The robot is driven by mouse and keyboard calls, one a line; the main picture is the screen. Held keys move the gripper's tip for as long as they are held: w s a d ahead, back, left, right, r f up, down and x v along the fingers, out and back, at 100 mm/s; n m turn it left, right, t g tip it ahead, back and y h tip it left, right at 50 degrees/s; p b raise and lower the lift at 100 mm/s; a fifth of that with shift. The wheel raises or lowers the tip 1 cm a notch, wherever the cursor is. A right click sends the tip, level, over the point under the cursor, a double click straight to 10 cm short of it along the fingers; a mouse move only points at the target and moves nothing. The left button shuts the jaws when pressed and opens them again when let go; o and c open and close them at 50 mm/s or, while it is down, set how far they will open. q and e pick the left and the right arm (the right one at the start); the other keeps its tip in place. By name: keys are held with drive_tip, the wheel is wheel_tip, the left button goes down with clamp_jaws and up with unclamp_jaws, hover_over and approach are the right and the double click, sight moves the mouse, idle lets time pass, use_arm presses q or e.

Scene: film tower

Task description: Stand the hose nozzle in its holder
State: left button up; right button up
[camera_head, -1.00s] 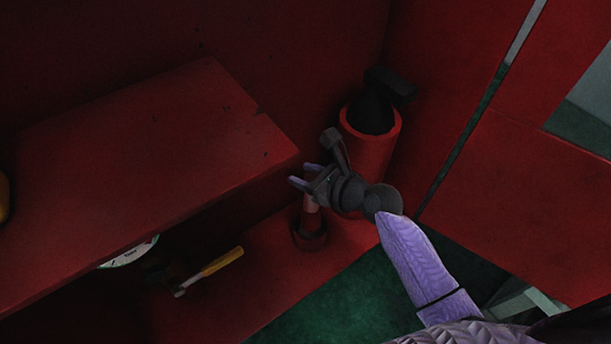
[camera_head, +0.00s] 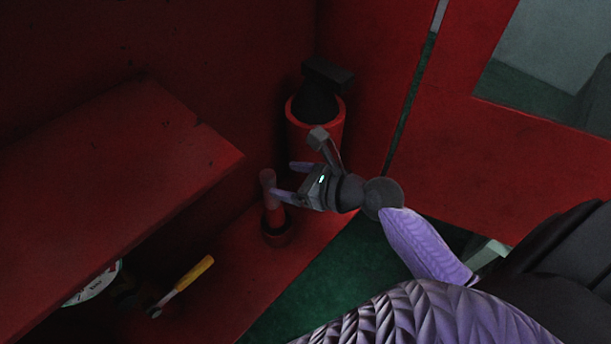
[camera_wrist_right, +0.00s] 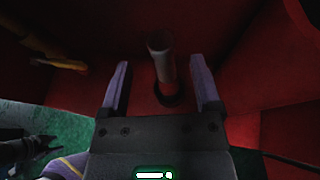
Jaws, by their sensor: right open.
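The hose nozzle (camera_head: 268,181), a slim reddish tube with a paler, dull top, stands upright with its lower end in a dark, ring-like holder (camera_head: 277,237) on the red lower shelf. In the right wrist view the nozzle (camera_wrist_right: 161,58) rises from the dark ring of the holder (camera_wrist_right: 172,97). My right gripper (camera_head: 288,179) is open and empty at the nozzle's upper part, its fingers pointing left. In the wrist view the nozzle shows between the two finger lines, clear of both; its depth relative to the tips is hard to tell. My left gripper is not in view.
A red cylinder (camera_head: 330,138) holding a black object (camera_head: 318,100) stands behind my gripper. A red upper shelf (camera_head: 110,170) juts out at left. Green floor shows below the shelf edge.

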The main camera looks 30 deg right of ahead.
drive_tip(key=v, duration=0.5)
drive_tip(key=s+d+f+n+g+h, duration=0.1)
drive_tip(key=s+f+n+g+h, duration=0.2)
drive_tip(key=f, duration=0.5)
drive_tip(key=s+d+f+n+h, duration=0.1)
drive_tip(key=s+f+n, duration=0.1)
drive_tip(key=f+n, duration=0.4)
drive_tip(key=s+d+f+n+g+h, duration=0.1)
drive_tip(key=s+d+f+n+g, duration=0.15)
drive_tip(key=f, duration=0.65)
drive_tip(key=s+a+f+n+g+h, duration=0.1)
drive_tip(key=s+f+n, duration=0.4)
drive_tip(key=s+n, duration=0.5)
drive_tip(key=s+a+f+n+g+h, duration=0.1)
drive_tip(key=s+a+f+n+g, duration=0.2)
drive_tip(key=s+f+n, duration=0.3)
drive_tip(key=s+n, duration=0.3)
drive_tip(key=n, duration=0.1)
drive_tip(key=shift+s+a+f+g, duration=0.2)
drive_tip(key=shift+s+f+g, duration=0.15)
drive_tip(key=shift+n, duration=0.25)
